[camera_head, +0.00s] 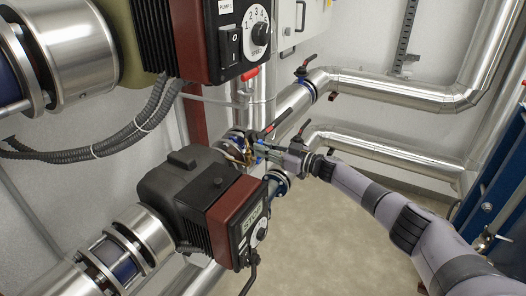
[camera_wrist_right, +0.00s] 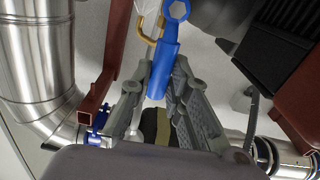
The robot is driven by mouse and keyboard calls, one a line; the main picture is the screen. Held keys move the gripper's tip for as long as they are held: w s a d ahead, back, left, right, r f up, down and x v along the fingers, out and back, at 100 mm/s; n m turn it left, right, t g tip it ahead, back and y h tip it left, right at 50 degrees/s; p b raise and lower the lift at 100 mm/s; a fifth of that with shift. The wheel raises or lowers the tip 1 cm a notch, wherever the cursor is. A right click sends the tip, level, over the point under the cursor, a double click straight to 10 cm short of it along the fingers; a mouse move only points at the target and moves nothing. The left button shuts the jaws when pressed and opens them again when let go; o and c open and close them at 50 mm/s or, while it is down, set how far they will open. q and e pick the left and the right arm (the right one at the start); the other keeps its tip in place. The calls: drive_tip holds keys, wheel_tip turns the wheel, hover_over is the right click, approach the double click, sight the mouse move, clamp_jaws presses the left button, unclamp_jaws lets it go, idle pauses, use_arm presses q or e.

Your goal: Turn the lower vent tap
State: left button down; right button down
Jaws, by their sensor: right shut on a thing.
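The lower vent tap has a blue lever (camera_wrist_right: 163,62) with a hex nut at its top end and a bent brass-coloured pipe beside it. In the head view the tap (camera_head: 259,159) is small, at the pipe junction right of the lower pump, partly covered by my gripper. My right gripper (camera_head: 268,151) reaches it from the right. In the wrist view the two grey fingers of my right gripper (camera_wrist_right: 166,84) are closed on the lower end of the blue lever, one on each side. My left gripper is not in view.
The lower pump (camera_head: 185,190) stands close left of my gripper, and the upper pump (camera_head: 212,35) hangs above. A lever with a red tip (camera_head: 276,125) sticks out just above. Steel pipes (camera_head: 385,152) run behind my forearm. A blue frame (camera_head: 495,190) stands at the right.

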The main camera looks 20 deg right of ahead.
drive_tip(key=shift+w+d+m, duration=0.15)
drive_tip(key=shift+d+m, duration=0.05)
drive_tip(key=shift+m, duration=0.2)
idle(0.3)
drive_tip(key=c, duration=1.5)
unclamp_jaws()
drive_tip(key=shift+d, duration=0.1)
drive_tip(key=v, duration=1.2)
drive_tip(key=shift+f, duration=0.15)
